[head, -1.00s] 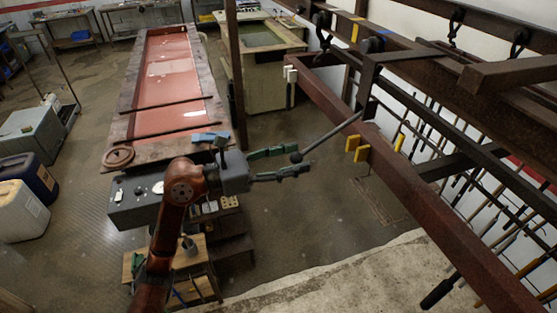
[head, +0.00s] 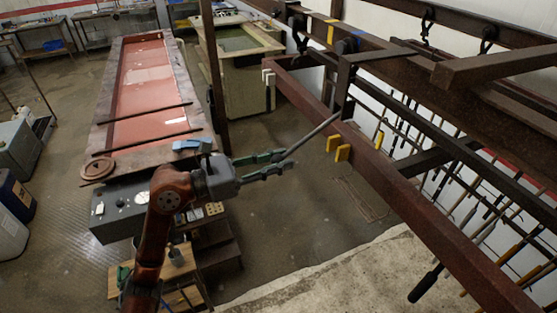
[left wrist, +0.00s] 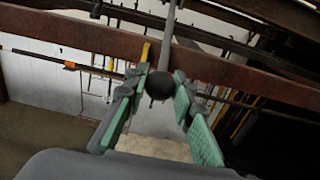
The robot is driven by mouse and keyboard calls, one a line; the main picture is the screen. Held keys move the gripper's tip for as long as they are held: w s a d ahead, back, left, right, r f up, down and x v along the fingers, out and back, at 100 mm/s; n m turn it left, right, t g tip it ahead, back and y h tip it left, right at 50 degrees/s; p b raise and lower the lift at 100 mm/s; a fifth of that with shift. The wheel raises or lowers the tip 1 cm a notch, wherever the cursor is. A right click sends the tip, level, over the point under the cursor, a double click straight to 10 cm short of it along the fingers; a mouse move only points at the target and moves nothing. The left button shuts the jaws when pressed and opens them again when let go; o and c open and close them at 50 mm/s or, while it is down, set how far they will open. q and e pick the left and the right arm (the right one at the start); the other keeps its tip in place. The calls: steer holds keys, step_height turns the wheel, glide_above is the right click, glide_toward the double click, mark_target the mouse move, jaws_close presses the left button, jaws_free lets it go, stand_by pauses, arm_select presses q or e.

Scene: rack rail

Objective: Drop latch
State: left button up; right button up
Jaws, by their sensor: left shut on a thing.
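The latch lever is a thin grey rod (head: 318,132) that slopes down and left from the dark red rail (head: 395,185). In the left wrist view, a black ball knob (left wrist: 162,84) sits on the lower end of the rod (left wrist: 168,40). My left gripper (head: 284,163) has its green-padded fingers on both sides of the knob and is shut on it; the fingers also show in the left wrist view (left wrist: 160,88). In the head view the fingers hide the knob. My right gripper is not in view.
Two yellow blocks (head: 338,148) sit on the rail near the rod's upper end. A dark post (head: 213,80) stands behind my left gripper. A long table with a red top (head: 146,80) lies to the left. The floor under the lever looks clear.

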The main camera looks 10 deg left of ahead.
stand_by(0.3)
